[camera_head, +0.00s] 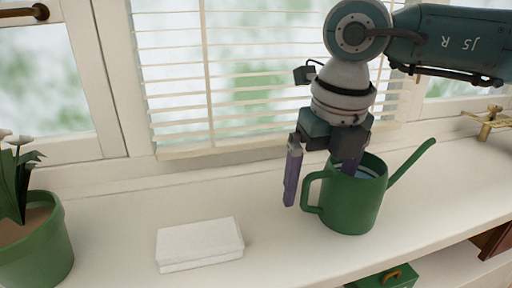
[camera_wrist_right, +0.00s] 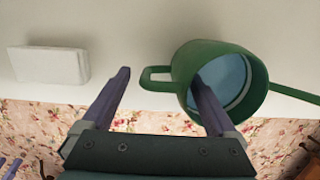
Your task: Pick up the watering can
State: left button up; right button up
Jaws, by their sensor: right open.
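The green watering can (camera_head: 350,205) stands upright on the white sill, its handle to the left and its spout to the upper right. It also shows in the right wrist view (camera_wrist_right: 212,62), with a pale blue inside. My right gripper (camera_head: 318,190) is open and points down over the can's handle side. One purple finger is outside, left of the handle; the other is at the can's mouth, seemingly within the rim. In the right wrist view the handle lies between the finger lines (camera_wrist_right: 160,75). Small purple prongs at that view's lower left may be my left gripper.
A white box-like block (camera_head: 200,244) lies on the sill left of the can. A green pot (camera_head: 38,245) with a plant stands at far left. A brass object (camera_head: 487,122) is at far right. A green box (camera_head: 385,277) sits below the sill. Window blinds (camera_head: 240,75) are behind.

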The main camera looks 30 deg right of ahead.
jog(key=f, duration=0.3)
jog(key=shift+w+d+f+b, duration=0.1)
jog(key=shift+w+f+b, duration=0.2)
jog(key=shift+w+f, duration=0.1)
grip_shut()
dwell(0.4)
jog(key=shift+r, duration=0.1)
